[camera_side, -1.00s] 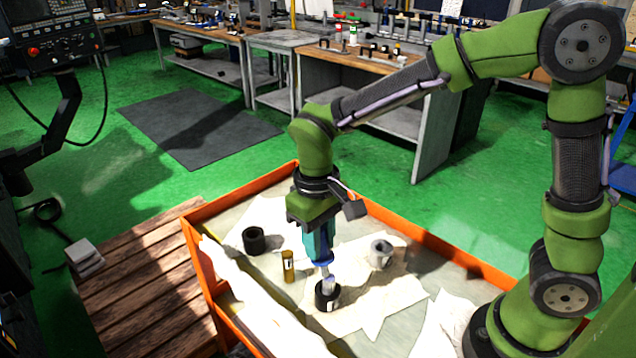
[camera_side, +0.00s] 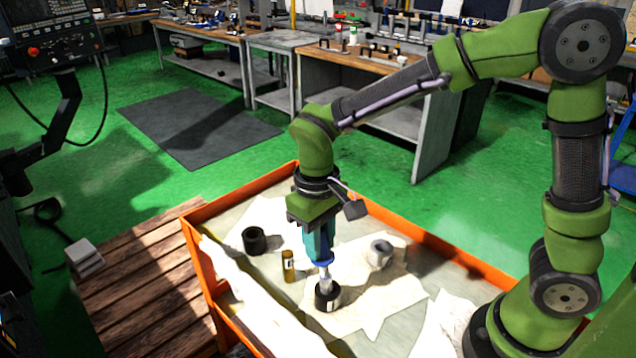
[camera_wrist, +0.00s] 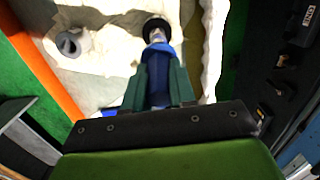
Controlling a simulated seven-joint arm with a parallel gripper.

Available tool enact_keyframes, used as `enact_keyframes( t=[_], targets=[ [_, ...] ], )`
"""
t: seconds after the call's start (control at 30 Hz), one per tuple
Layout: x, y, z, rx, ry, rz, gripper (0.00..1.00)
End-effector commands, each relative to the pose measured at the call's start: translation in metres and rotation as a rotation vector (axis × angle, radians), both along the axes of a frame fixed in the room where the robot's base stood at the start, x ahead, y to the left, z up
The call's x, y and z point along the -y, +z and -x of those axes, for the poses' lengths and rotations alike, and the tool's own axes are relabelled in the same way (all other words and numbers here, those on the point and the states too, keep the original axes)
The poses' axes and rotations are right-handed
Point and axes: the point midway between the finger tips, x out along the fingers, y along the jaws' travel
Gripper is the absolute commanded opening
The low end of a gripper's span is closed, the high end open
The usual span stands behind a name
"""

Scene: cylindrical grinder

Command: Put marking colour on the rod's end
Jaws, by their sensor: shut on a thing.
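My gripper (camera_side: 320,258) points down over the tray, its jaws shut on the rod (camera_side: 326,281). The rod shows as a blue part between the fingers with a pale metallic end below; the wrist view also shows the rod (camera_wrist: 156,36) between the gripper fingers (camera_wrist: 160,66). The rod stands nearly upright, and its lower end meets the opening of a short black pot (camera_side: 327,298) with a pale label. The pot also shows in the wrist view (camera_wrist: 156,24). How deep the end sits in the pot is hidden.
An orange-edged tray (camera_side: 203,268) holds pale cloths. On it stand a black ring-like cup (camera_side: 254,240), a small brass-coloured cylinder (camera_side: 288,267) with a label, and a grey hollow part (camera_side: 380,254). Wooden slats (camera_side: 140,285) lie to the left.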

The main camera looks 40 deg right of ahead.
Motion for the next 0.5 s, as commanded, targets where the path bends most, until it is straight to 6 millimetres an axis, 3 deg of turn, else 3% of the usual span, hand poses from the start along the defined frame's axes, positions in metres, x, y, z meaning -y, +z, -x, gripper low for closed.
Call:
enact_keyframes(
  t=[0.5],
  targets=[
    [0.0066,0.0006,0.0068,0.001,0.001,0.000,0.00]
  ],
)
